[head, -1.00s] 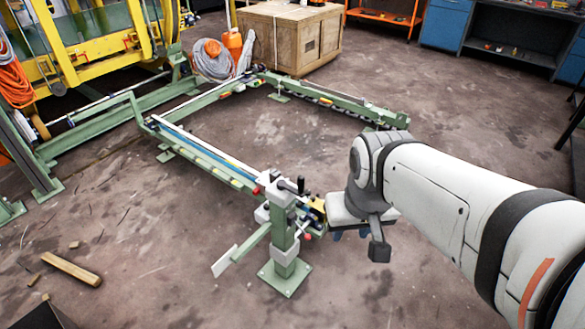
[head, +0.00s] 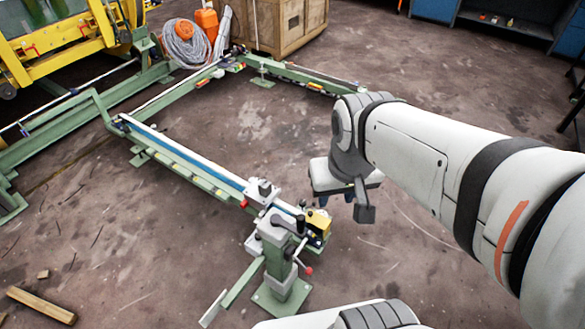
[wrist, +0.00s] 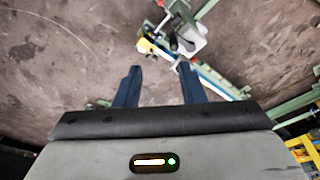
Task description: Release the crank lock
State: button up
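A green post with a grey-white crank head (head: 278,232) stands on a square base plate at the near end of the rail frame. A black crank handle (head: 300,225) sticks up from it, and a thin lever with a red knob (head: 309,270) hangs at its right side. Which part is the lock is unclear. My gripper (head: 321,201) is behind and right of the post, apart from it, with its fingers mostly hidden. In the wrist view my gripper (wrist: 159,68) has two blue fingers spread with nothing between them; the crank head (wrist: 180,38) lies beyond the tips.
A yellow block (head: 318,223) sits right of the crank head. The green rail (head: 190,165) runs back left, with another red knob (head: 244,204) on it. A wooden crate (head: 285,22) and a hose coil (head: 187,42) stand behind.

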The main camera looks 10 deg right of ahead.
aim_at(308, 271)
jog(key=k, duration=2.2)
jog(key=u, duration=0.8)
jog(key=i, duration=1)
